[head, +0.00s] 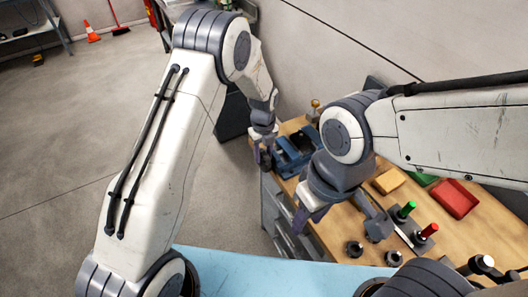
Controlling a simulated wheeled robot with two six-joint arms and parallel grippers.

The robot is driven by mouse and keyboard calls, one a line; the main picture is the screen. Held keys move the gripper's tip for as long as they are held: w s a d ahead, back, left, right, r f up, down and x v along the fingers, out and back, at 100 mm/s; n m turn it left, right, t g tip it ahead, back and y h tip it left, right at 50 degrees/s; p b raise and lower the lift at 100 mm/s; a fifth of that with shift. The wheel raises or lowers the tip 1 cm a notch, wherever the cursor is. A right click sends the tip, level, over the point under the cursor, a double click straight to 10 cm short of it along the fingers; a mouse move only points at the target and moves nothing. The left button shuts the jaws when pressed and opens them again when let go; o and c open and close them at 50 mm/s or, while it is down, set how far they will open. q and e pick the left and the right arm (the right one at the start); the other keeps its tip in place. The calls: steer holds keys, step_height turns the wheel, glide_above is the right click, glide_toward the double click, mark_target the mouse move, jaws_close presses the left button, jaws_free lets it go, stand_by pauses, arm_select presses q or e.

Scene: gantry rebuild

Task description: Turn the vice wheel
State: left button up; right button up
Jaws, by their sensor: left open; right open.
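The blue vice (292,158) stands on the wooden workbench near its left end. I cannot make out its wheel clearly; my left gripper covers the vice's left side. My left gripper (263,157) points down right beside that left side, and I cannot tell whether it touches. It is open. My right gripper (301,216) is open over the bench's front edge, nearer to me than the vice. I see nothing between its fingers.
A light blue surface (255,272) lies in front. Floor at left is open.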

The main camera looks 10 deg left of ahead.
arm_select(q)
steer(key=shift+f, duration=0.4)
jaws_close()
steer(key=shift+s+d+f+t+y+b, duration=0.15)
steer(key=shift+t+y+b, duration=0.2)
steer(key=shift+b, duration=0.5)
steer(key=t+y+b, duration=0.1)
steer(key=b, duration=0.4)
steer(key=t+y+b, duration=0.1)
steer(key=t+b, duration=0.1)
steer(key=b, duration=0.3)
steer(key=s+t+y+b, duration=0.1)
steer(key=b, duration=0.4)
steer(key=shift+d+f+t, duration=0.25)
steer(key=shift+d+f, duration=0.1)
steer(key=shift+d, duration=0.05)
steer(key=shift+r+t+b, duration=0.15)
steer(key=shift+t+b, duration=0.15)
steer(key=shift+b, duration=0.55)
